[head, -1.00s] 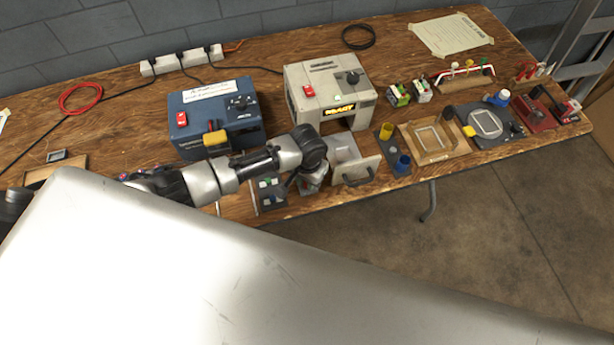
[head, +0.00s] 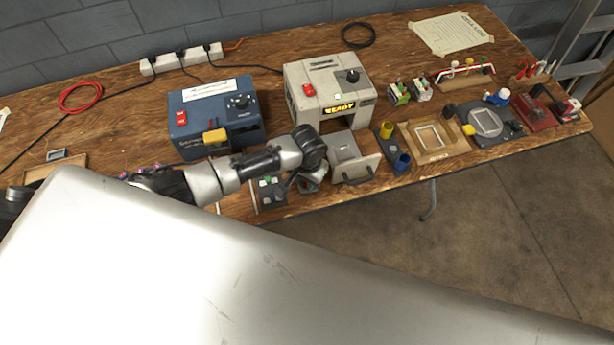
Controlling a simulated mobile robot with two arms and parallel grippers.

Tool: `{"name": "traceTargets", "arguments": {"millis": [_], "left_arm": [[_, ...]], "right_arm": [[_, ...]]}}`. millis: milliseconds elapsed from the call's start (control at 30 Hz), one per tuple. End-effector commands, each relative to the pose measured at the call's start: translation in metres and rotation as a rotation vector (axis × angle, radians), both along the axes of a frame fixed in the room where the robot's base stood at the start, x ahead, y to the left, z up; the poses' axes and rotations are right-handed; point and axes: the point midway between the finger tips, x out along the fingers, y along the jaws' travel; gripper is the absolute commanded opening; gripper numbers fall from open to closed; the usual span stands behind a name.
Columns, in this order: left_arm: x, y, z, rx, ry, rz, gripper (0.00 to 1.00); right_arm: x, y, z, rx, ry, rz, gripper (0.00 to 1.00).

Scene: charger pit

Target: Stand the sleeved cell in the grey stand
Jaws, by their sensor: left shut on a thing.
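My left gripper (head: 311,180) is low over the front of the bench, just left of the open drawer of the grey charger. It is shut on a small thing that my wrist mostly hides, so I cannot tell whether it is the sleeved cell. A dark grey block (head: 391,147) right of the drawer carries a yellow cylinder (head: 386,130) and a blue cylinder (head: 402,160). I cannot tell for sure which piece is the grey stand. My right gripper is out of view.
The grey charger (head: 335,83) shows READY, with its drawer (head: 352,163) out front. The blue charger (head: 214,115) stands left of it. A dark tray of small parts (head: 270,190) lies left of my gripper. A wooden frame (head: 432,138) lies right. Bare wood shows behind the chargers.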

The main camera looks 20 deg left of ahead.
Motion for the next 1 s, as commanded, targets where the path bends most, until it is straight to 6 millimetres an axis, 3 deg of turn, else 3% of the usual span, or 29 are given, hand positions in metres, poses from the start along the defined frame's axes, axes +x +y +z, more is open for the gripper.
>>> {"name": "traceTargets", "arguments": {"millis": [167,200,400,1000], "left_arm": [[0.0000,0.0001,-0.0011,0.000,0.000,0.000,0.00],[0.0001,0.0001,-0.0010,0.000,0.000,0.000,0.26],[0.0002,0.0003,-0.0010,0.000,0.000,0.001,0.53],[0.0002,0.0004,0.0047,0.001,0.000,0.001,0.53]], "right_arm": [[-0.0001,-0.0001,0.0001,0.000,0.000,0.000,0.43],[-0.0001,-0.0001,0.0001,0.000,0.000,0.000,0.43],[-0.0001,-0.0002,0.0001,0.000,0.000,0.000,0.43],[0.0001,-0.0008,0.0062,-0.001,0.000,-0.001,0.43]]}}
